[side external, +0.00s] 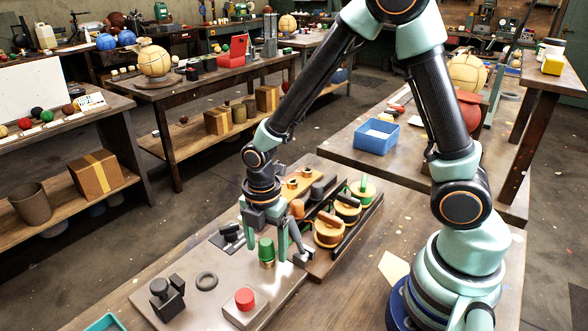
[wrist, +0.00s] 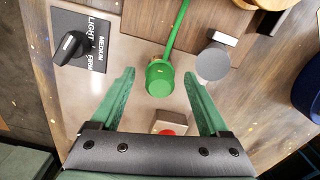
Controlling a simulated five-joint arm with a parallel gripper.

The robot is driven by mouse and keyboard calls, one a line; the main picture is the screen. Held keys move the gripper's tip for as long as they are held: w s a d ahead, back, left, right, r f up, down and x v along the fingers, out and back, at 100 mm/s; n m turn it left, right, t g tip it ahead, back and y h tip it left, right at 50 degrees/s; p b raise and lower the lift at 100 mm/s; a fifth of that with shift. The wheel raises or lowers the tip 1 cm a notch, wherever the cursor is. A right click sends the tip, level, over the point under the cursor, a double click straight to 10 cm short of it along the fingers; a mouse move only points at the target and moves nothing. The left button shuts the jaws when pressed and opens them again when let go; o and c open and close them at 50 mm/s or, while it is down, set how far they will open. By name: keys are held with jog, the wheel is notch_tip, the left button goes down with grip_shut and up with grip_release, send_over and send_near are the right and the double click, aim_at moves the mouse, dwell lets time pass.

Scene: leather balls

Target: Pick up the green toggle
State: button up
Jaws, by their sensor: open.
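The green toggle (side external: 266,248) stands upright on the grey-brown panel (side external: 190,262), a green cap over a brass-coloured lower part. In the wrist view the toggle (wrist: 159,78) is seen from above as a round green cap, with a thin green rod running up behind it in the picture. My gripper (side external: 264,256) is over the panel at the toggle, pointing down. In the wrist view my gripper (wrist: 160,73) is open, one green finger on each side of the cap, with visible gaps. I cannot tell the exact finger height against the cap.
A red button (side external: 245,298), a black knob (side external: 160,289) and a ring (side external: 206,281) are on the panel. A labelled dial (wrist: 78,42) is left of the toggle, a grey round-topped lever (wrist: 213,63) close at right. A rack with leather pieces (side external: 330,232) stands behind.

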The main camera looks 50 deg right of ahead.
aim_at(266, 242)
jog(key=shift+c, duration=0.3)
grip_shut()
notch_tip(266, 242, up, 20)
jog(key=shift+f, duration=0.25)
